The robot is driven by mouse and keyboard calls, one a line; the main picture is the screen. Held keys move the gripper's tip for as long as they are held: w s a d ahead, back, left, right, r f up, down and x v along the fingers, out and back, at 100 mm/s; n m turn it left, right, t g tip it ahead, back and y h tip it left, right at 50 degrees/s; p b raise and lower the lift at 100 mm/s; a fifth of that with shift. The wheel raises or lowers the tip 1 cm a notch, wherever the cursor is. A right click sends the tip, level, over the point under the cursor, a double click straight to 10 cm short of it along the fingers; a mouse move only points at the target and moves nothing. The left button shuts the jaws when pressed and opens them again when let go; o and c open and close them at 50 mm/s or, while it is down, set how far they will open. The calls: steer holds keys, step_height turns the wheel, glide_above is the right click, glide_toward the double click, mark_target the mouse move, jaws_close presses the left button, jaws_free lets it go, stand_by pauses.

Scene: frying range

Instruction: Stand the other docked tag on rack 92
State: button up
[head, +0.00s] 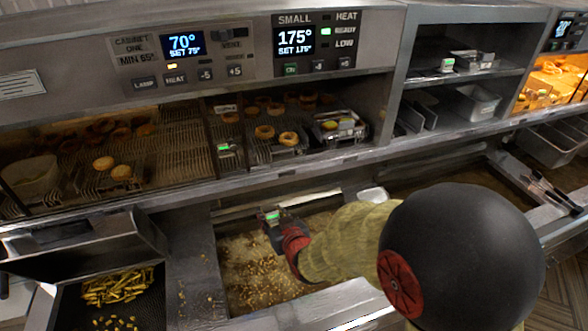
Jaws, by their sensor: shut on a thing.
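My gripper (270,226) is low over the frying vat, left of my arm's dark round joint. It is shut on a small dark tag (271,215) with a lit green display, held above the oil. A second tag with a green display (224,148) stands in the cabinet at the left end of the SMALL section. A third green-lit device (447,65) sits on the upper shelf at right. Wire racks with doughnuts stand in the SMALL section, one in the middle (283,151) and one at right (349,131). I cannot read the number 92 on any rack.
The frying vat (240,262) holds oil with floating bits. A fry basket (140,315) with fries is at lower left. The cabinet's steel front ledge (300,172) and dark dividers lie between gripper and racks. Tongs (550,192) lie at right.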

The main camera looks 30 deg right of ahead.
steer(key=s+d+r+h+p, duration=0.1)
steer(key=s+d+r+p, duration=0.2)
steer(key=r, duration=0.4)
steer(key=s+d+r+p, duration=0.1)
steer(key=s+r+p, duration=0.35)
steer(key=r, duration=0.35)
steer(key=m+p, duration=0.1)
steer(key=p, duration=0.2)
glide_above(270, 148)
steer(key=shift+s+a+f, duration=0.1)
steer(key=shift+f, duration=0.15)
steer(key=shift+w+f, duration=0.2)
steer(key=shift+f, duration=0.1)
steer(key=shift+f+b, duration=0.7)
steer(key=shift+b, duration=0.25)
steer(key=shift+f+b, duration=0.35)
steer(key=shift+b, duration=0.3)
steer(key=shift+s+f, duration=0.1)
stand_by(0.4)
steer(key=o, duration=1.1)
steer(key=shift+c, duration=0.2)
